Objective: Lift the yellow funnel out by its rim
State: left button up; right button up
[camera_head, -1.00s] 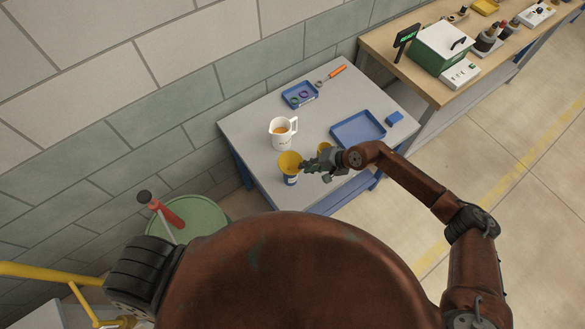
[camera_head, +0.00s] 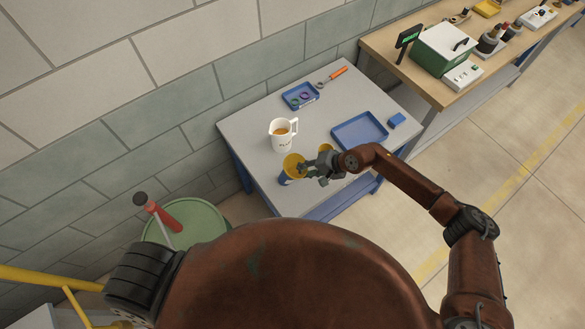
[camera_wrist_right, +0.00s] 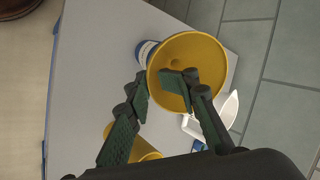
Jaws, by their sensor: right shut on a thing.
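The yellow funnel (camera_head: 293,161) is wide-mouthed and sits at the top of a blue-and-white container (camera_head: 286,180) near the front of the grey table. In the right wrist view the funnel (camera_wrist_right: 205,52) shows its open mouth, with the container (camera_wrist_right: 145,50) partly hidden behind it. My right gripper (camera_wrist_right: 158,90) has one finger inside the mouth and the other outside, shut on the rim. In the head view this gripper (camera_head: 306,169) is at the funnel's right side. The spout is hidden, so I cannot tell how deep it sits. My left gripper is not in view.
A white jug (camera_head: 282,136) with orange-brown contents stands close behind the funnel. Another yellow object (camera_head: 325,147) is partly hidden by my right gripper.

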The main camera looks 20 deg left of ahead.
grip_shut()
jog(key=shift+w+r+p, duration=0.1)
jog(key=shift+r+p, duration=0.25)
jog(key=shift+r, duration=1.3)
notch_tip(320, 180, up, 6)
jog(key=shift+p, duration=0.35)
